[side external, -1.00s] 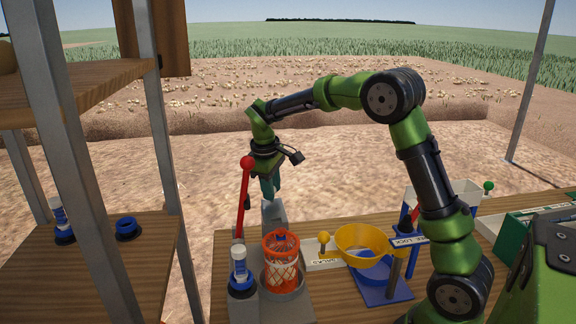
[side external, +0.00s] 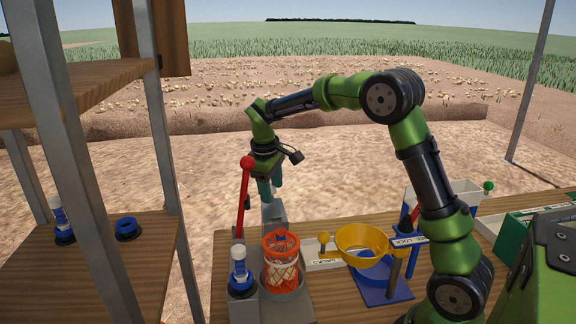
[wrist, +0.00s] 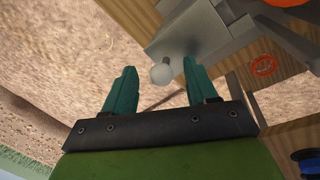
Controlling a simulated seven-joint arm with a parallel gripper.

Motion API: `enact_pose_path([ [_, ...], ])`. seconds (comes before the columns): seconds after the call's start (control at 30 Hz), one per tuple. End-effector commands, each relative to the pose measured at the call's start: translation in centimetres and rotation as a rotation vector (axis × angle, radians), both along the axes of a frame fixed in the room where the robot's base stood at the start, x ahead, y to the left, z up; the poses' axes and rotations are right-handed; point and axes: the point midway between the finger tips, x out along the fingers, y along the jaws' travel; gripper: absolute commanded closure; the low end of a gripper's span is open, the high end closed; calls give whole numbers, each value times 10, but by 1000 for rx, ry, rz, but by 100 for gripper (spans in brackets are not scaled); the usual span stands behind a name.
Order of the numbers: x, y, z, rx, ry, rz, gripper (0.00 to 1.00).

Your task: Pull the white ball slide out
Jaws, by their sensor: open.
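My gripper (wrist: 157,70) is open. Its two teal fingers lie on either side of the ball in this picture, with a visible gap to each. I cannot tell the depth between fingertips and ball. In the side external view my gripper (side external: 269,189) points down beside the grey block (side external: 273,212) at the table's far left corner. The ball cannot be made out there.
A red-knobbed lever (side external: 245,190) stands just left of my gripper. Beyond the table edge is open ground.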

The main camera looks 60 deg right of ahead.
Motion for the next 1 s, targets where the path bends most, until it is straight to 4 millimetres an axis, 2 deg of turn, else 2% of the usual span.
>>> enact_pose_path([
  [0.7,0,0,55,-2,-2,0,43],
  [1.0,0,0,60,0,0,0,43],
])
